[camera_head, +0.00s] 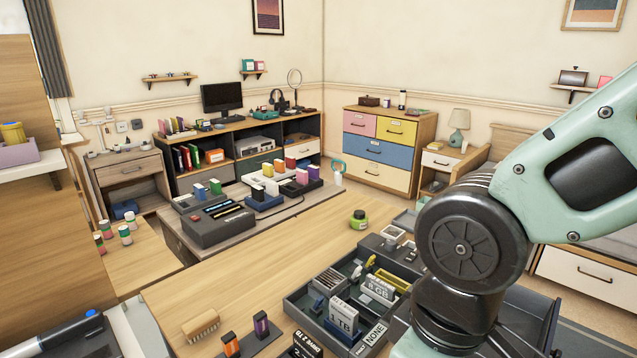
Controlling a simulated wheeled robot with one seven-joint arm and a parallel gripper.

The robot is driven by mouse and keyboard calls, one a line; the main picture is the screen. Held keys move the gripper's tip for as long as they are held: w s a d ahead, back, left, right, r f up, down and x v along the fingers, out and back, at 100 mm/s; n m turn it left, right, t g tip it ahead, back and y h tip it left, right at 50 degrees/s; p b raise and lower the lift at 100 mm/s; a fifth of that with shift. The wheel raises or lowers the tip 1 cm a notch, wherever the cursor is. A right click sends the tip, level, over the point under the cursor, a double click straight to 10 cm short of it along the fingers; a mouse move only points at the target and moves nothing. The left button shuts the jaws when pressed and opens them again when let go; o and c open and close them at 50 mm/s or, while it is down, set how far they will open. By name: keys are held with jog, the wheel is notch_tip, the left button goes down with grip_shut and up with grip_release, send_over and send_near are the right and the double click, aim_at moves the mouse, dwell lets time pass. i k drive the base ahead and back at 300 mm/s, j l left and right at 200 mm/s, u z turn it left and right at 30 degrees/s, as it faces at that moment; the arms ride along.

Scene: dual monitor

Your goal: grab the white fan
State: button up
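I cannot make out a white fan for certain. A round pale ring on a stand (294,77) is on the far dark shelf unit, right of the monitor; it may be a fan, but it is too small to tell. A small white item with a teal loop (338,178) is near the right end of the low table in the middle; I cannot tell what it is. My arm fills the right side of the view, and my gripper does not show.
A wooden table (250,265) spans the foreground, with a dark organizer tray (293,303), a green jar (358,220) and a brush (200,325). A low table with several colored boxes stands behind. A colorful dresser (375,150) is at the back right.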

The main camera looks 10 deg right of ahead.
aim_at(392, 232)
jog(key=i+l, duration=0.15)
jog(key=l, duration=0.4)
jog(key=i+l+u, duration=0.1)
jog(key=l, duration=0.45)
jog(key=i+l, duration=0.15)
jog(key=l, duration=0.4)
jog(key=i+l+u, duration=0.1)
jog(key=l, duration=0.4)
jog(key=i+l, duration=0.1)
jog(key=l, duration=0.5)
jog(key=j+u, duration=0.05)
